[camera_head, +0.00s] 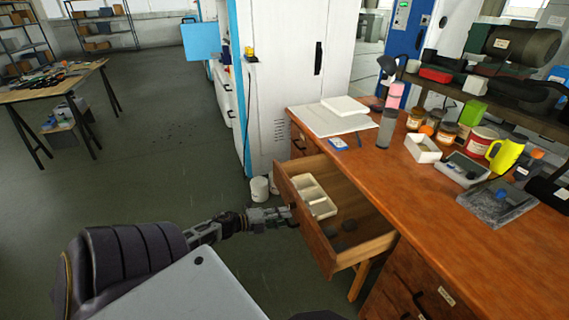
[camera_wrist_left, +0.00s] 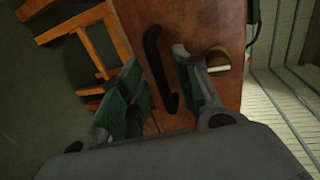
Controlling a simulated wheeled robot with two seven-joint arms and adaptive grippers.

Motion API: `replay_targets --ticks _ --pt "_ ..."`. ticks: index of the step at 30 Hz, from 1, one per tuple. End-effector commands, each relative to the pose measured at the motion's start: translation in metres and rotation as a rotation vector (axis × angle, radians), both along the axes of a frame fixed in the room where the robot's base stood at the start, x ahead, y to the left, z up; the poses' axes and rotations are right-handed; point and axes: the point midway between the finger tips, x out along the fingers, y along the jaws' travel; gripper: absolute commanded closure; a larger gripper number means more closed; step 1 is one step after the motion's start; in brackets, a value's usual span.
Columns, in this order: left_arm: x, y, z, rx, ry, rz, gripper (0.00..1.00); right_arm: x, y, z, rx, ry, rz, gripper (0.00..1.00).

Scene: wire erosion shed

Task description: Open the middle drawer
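The middle drawer (camera_head: 379,246) of the orange-brown wooden desk (camera_head: 455,235) is pulled well out. A white divided tray (camera_head: 318,199) and a few dark round items lie inside it. My left gripper (camera_head: 291,214) is at the drawer's front. In the left wrist view, the wooden drawer front (camera_wrist_left: 210,22) carries a dark curved handle (camera_wrist_left: 157,62). The handle lies between the two spread fingers of my left gripper (camera_wrist_left: 163,66), with a gap visible; firm contact cannot be told. My right gripper is not in view.
The desk top holds jars, a yellow mug (camera_head: 506,155), a white box (camera_head: 422,148) and a grey bottle (camera_head: 387,128). A white machine cabinet (camera_head: 290,80) stands behind the desk. Two white pots (camera_head: 260,189) stand on the floor near the drawer.

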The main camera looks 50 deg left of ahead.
Motion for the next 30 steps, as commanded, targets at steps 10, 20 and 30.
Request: replay_targets --ticks 10,20,30 --pt "-0.029 0.012 0.006 0.001 0.002 0.001 0.68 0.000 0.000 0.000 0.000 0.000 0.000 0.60" --pt "-0.059 0.024 0.013 0.001 0.002 0.001 0.68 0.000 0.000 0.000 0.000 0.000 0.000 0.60" --pt "-0.088 0.037 0.019 0.000 0.002 0.001 0.68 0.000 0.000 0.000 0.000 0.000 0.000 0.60"
